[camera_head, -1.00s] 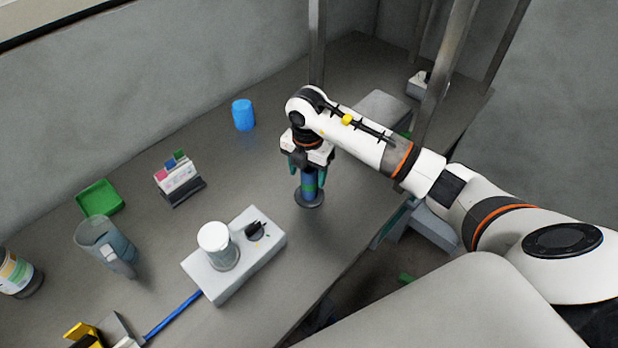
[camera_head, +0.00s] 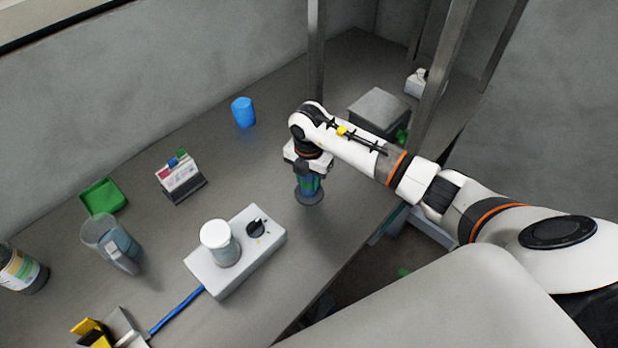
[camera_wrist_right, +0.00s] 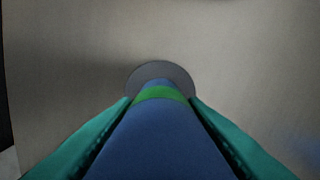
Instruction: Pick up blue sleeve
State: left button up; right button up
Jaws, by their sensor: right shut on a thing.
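The blue sleeve (camera_head: 309,184) stands upright on a dark round base on the table, with a green band showing. In the right wrist view the blue sleeve (camera_wrist_right: 160,140) fills the lower middle, with the green band near its far end. My right gripper (camera_head: 307,180) reaches down over it from above. Its teal fingers lie against both sides of the sleeve in the right wrist view, shut on it. The round base (camera_wrist_right: 160,72) shows beyond the sleeve. My left gripper is not in view.
A grey device (camera_head: 262,262) with a white-lidded jar (camera_head: 220,243) stands to the left. A blue cylinder (camera_head: 243,112), a card holder (camera_head: 181,178), a green tray (camera_head: 103,196) and a clear jug (camera_head: 110,243) stand farther left. A grey box (camera_head: 379,110) and metal posts are behind the arm.

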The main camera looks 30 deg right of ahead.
notch_tip(320, 180, up, 10)
jog(key=b, duration=0.2)
jog(key=shift+b, duration=0.3)
notch_tip(320, 180, up, 7)
jog(key=p, duration=0.5)
dwell(0.5)
